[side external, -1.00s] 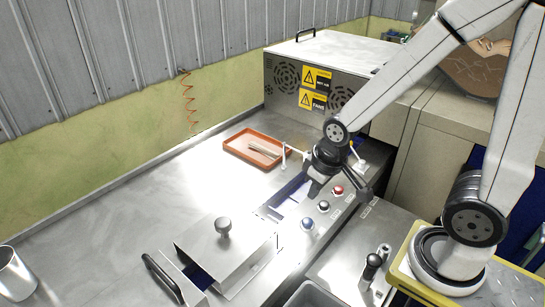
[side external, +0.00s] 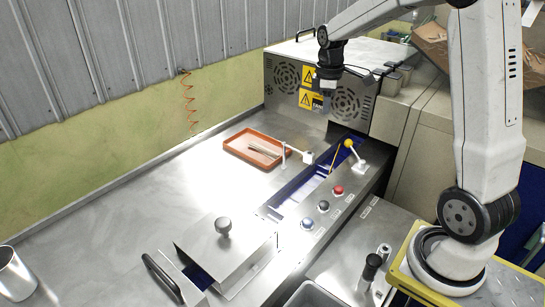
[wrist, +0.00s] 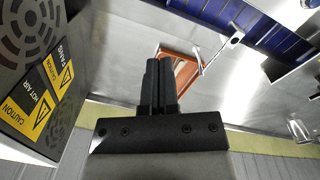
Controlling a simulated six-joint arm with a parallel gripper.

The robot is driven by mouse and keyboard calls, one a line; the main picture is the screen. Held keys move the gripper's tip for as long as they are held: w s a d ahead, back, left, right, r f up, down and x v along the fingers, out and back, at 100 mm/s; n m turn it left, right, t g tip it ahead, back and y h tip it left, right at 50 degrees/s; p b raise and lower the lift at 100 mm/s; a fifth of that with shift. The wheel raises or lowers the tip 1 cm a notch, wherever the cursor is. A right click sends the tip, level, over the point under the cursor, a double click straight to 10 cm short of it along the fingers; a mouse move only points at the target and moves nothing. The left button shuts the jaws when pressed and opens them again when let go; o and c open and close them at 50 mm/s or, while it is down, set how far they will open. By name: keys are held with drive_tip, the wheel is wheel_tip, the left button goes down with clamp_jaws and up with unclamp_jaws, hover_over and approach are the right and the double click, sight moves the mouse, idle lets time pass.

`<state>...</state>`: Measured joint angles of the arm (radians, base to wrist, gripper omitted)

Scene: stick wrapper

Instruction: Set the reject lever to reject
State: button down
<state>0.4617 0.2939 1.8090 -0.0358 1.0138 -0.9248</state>
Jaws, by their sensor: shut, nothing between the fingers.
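A small lever with a yellow ball knob (side external: 348,143) rises from a white base (side external: 359,167) at the far end of the control panel, beside the blue channel. It leans left, toward the channel, and a thin yellow bar lies by it. I cannot read a label that names it as the reject lever. My gripper (side external: 328,85) is high above the far end of the channel, in front of the grey machine, clear of the lever. In the wrist view, its dark fingers (wrist: 158,85) are together and empty. The yellow knob is not visible there.
A blue-lined channel (side external: 290,195) runs along red, grey and blue buttons (side external: 323,206). An orange tray (side external: 232,147) holds sticks. A white rod with a block (side external: 308,157) stands beside the channel. A black-knobbed handle (side external: 372,265) stands front right.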

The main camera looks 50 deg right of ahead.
drive_tip(key=shift+n+g, duration=0.3)
drive_tip(key=shift+n, duration=0.2)
drive_tip(key=d, duration=0.1)
drive_tip(key=d+r, duration=0.1)
drive_tip(key=d, duration=0.1)
drive_tip(key=d+r, duration=0.1)
drive_tip(key=d, duration=0.1)
drive_tip(key=shift+s+r, duration=0.1)
hover_over(355, 152)
drive_tip(key=w, duration=0.6)
wheel_tip(355, 152, down, 12)
drive_tip(key=shift+d+r, duration=0.1)
drive_tip(key=shift+r, duration=0.15)
drive_tip(key=shift+s+d+f, duration=0.4)
drive_tip(key=shift+s+f, duration=0.15)
drive_tip(key=shift+f, duration=0.05)
